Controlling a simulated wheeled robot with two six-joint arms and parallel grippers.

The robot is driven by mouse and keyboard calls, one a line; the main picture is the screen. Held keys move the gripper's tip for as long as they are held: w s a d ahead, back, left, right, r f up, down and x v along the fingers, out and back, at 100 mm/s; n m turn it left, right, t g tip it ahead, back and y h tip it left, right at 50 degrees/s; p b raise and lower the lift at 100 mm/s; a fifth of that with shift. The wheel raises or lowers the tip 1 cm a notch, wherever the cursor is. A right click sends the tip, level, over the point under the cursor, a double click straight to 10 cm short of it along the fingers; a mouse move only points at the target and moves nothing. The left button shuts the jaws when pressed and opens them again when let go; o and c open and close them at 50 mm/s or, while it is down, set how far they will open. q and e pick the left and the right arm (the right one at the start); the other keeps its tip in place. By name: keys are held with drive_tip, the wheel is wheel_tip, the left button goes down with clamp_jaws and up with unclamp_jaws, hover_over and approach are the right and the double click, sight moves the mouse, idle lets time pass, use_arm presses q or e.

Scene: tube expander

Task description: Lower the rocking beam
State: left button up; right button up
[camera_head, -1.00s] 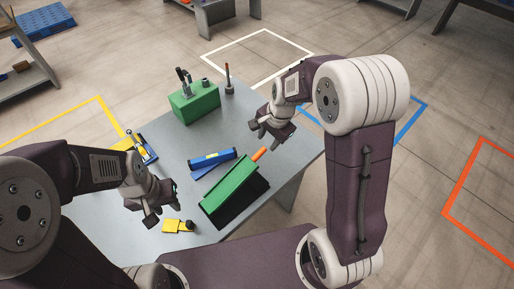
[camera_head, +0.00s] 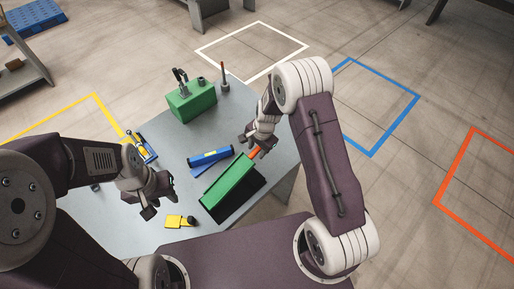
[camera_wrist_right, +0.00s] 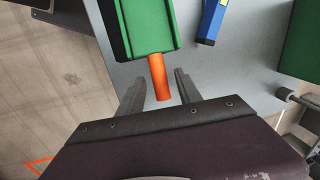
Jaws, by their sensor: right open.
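The rocking beam is a long green bar (camera_head: 229,182) with an orange handle (camera_head: 256,152) at its far end, over a black part on the table; it looks raised at an angle. In the right wrist view the green beam (camera_wrist_right: 146,25) is at the top and its orange handle (camera_wrist_right: 159,80) points toward my palm. My right gripper (camera_head: 258,148) is open at the handle; its fingers (camera_wrist_right: 159,77) stand on either side, with visible gaps. My left gripper (camera_head: 160,203) hangs over the table's left part, apart from the beam; its fingers look spread and empty.
A blue tool (camera_head: 210,157) lies left of the beam. A yellow piece (camera_head: 178,221) lies near the front. A green block with tools (camera_head: 192,103) and an upright rod (camera_head: 223,78) stand at the back. A blue-and-yellow item (camera_head: 143,150) sits at the left edge of the grey table (camera_head: 175,180).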

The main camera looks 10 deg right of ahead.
clamp_jaws()
idle(1.4)
